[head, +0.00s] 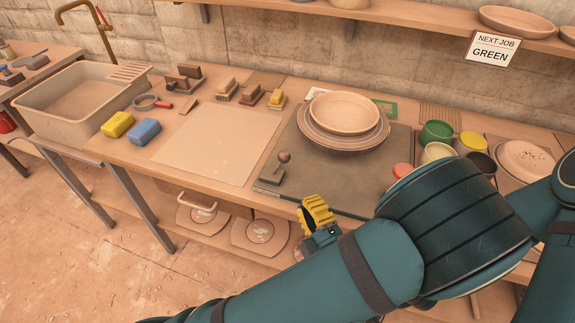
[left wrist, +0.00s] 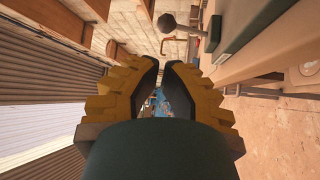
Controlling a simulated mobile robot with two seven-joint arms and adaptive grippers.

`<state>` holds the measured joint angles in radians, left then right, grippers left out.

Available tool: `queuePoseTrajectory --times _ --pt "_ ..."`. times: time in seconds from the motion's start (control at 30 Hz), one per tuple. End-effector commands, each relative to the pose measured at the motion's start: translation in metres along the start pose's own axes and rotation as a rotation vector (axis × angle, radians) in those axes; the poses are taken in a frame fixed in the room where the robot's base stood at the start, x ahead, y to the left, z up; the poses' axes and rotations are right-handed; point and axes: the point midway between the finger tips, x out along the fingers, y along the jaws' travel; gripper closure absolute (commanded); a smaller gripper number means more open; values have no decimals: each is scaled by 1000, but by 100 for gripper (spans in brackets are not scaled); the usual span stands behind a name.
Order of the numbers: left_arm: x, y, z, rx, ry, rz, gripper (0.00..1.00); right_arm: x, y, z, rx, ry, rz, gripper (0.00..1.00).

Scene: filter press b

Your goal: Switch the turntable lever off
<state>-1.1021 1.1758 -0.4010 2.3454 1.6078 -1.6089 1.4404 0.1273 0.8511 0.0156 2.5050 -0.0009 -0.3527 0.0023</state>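The turntable lever (head: 284,157) is a small brown-grey lever with a round knob, on the left part of the dark mat near the bench's front edge. Its knob seems to be the dark round shape at the top of the left wrist view (left wrist: 167,22). My left gripper (head: 317,211) has yellow fingers and is at the bench's front edge, to the right of and in front of the lever, not touching it. In the left wrist view its fingertips (left wrist: 161,63) are close together with nothing held. The turntable (head: 345,136) carries a round plate or bowl. My right gripper is out of view.
Coloured pots (head: 436,133) stand right of the turntable. A pale board (head: 217,145), sponges (head: 145,131) and a sink (head: 76,100) are to the left. Trays lie on the shelf under the bench (head: 260,232). My teal arm covers the lower right.

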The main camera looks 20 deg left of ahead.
Motion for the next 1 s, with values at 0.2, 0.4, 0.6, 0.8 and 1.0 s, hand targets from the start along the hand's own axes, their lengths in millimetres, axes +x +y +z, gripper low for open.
queuePoseTrajectory --times 0.2,0.4,0.6,0.8,1.0 --pt "44 0 -1 0 5 -1 100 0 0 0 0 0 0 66" --pt "81 0 -1 0 4 0 100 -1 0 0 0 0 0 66" --pt "104 0 0 -1 1 -1 100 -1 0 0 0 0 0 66" --pt "112 0 0 0 0 -1 100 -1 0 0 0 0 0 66" --pt "112 0 0 0 -1 -1 100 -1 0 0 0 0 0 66"
